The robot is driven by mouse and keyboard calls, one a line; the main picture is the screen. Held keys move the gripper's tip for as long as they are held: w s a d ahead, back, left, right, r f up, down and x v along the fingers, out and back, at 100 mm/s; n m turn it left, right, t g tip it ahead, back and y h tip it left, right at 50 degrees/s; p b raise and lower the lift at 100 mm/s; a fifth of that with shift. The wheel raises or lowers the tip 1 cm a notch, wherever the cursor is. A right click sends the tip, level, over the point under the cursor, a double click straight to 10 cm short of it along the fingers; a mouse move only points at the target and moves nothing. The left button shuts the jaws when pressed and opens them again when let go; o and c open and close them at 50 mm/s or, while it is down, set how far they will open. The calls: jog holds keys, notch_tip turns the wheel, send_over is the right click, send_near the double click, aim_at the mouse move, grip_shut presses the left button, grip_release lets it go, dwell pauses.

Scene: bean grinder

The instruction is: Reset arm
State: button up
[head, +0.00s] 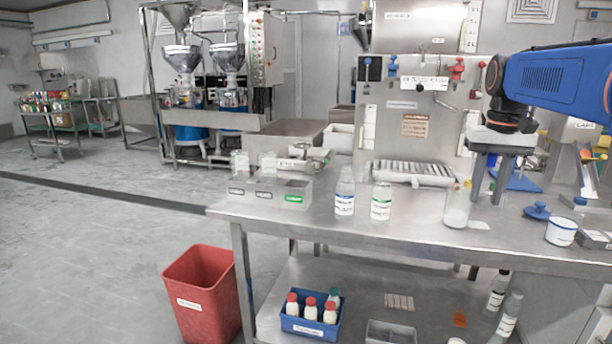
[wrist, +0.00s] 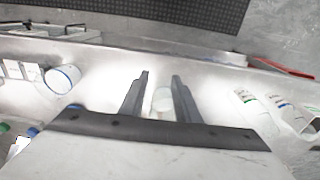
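My gripper (head: 487,199) hangs from the blue arm over the right part of the steel table, fingers pointing down. In the wrist view my gripper (wrist: 160,75) has its two dark fingers spread apart. A clear bottle with white contents (head: 457,212) stands upright on the table, just left of the fingers in the head view. In the wrist view a pale bottle (wrist: 162,101) shows in the gap between the fingers, with space on both sides. Nothing appears to be gripped.
Two labelled bottles (head: 345,197) (head: 381,201) stand left of my gripper on the steel table (head: 420,235). A white tub (head: 560,232) and a blue lid (head: 537,211) are to the right. A red bin (head: 205,295) stands on the floor. A back panel (head: 415,100) rises behind.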

jog(key=s+a+f+n+t, duration=0.1)
jog(key=s+a+f+t, duration=0.1)
jog(key=s+a+f, duration=0.4)
jog(key=s+a+f+n+t, duration=0.2)
jog(key=s+a+f, duration=0.4)
jog(key=s+f, duration=0.9)
jog(key=s, duration=0.3)
jog(key=shift+s+a, duration=0.15)
jog(key=shift+s, duration=0.05)
